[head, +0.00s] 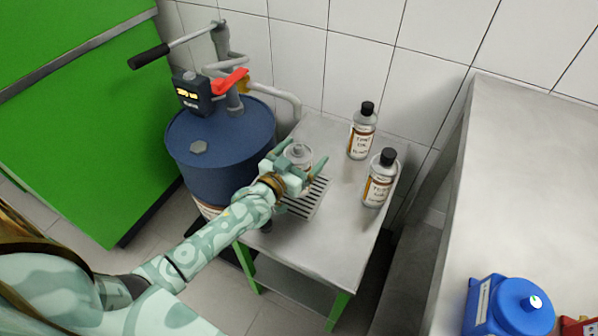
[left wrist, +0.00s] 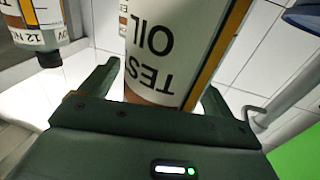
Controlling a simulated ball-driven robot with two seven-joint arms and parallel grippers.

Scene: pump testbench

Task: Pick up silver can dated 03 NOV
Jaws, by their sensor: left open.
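A silver can (head: 299,152) with no black cap visible stands at the drip grate on the small steel table, partly hidden by my left gripper. My left gripper (head: 301,162) is open, with a finger on either side of this can. In the left wrist view, the can (left wrist: 157,45) labelled "TEST OIL" stands upside down in the picture between the open fingers (left wrist: 158,85); no date is readable on it. Two black-capped silver cans, a rear one (head: 362,133) and a front one (head: 380,180), stand to the right. My right gripper is not in view.
A blue drum (head: 215,150) with a hand pump and meter (head: 192,95) stands left of the table (head: 335,240). In the left wrist view, another can (left wrist: 40,20) shows a partial date starting "12 N". A steel bench (head: 520,180) with a blue container (head: 508,308) is at right.

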